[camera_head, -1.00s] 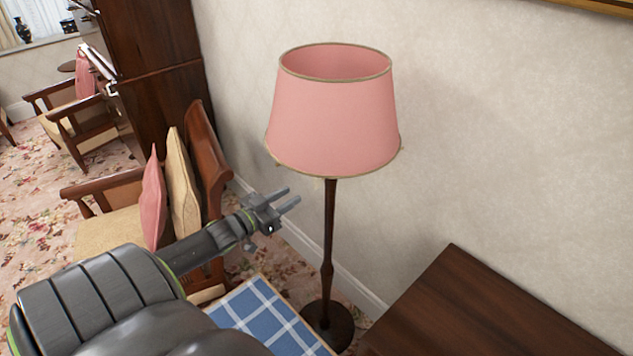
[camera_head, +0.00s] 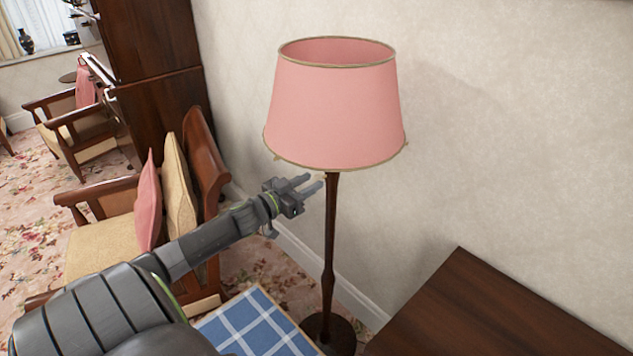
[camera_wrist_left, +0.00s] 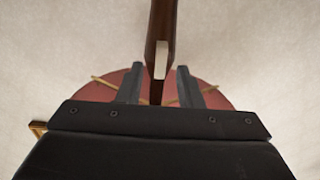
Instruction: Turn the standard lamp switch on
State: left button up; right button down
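The standard lamp has a pink shade (camera_head: 335,110) with gold trim and a dark wooden pole (camera_head: 329,240); the shade shows no glow. My left gripper (camera_head: 314,182) is just left of the upper pole, a little below the shade. In the left wrist view the gripper (camera_wrist_left: 157,75) is open, its two fingers apart with nothing held. The pole (camera_wrist_left: 161,22) runs between and beyond the fingers, and a small pale piece on it, apparently the switch (camera_wrist_left: 160,59), shows between the fingertips. The pink shade (camera_wrist_left: 222,98) is behind the fingers. My right gripper is not in view.
A dark wooden table top (camera_head: 490,310) is at the lower right. A blue checked cloth (camera_head: 250,325) lies below my left arm. A cushioned armchair (camera_head: 105,245) stands to the left, and the pale wall (camera_head: 510,130) is close behind the lamp.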

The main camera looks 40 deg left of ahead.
aim_at(314, 180)
pick_arm(q)
jog(key=shift+w+r+p, duration=0.3)
jog(key=shift+w+p, duration=0.45)
jog(key=shift+p, duration=0.15)
jog(key=shift+w+f+p, duration=0.1)
jog(key=shift+w+p, duration=0.4)
jog(key=shift+w, duration=0.05)
jog(key=shift+w+d+f, duration=0.1)
jog(key=shift+w+f, duration=0.1)
jog(key=shift+w, duration=0.05)
jog(key=shift+c, duration=0.4)
grip_shut()
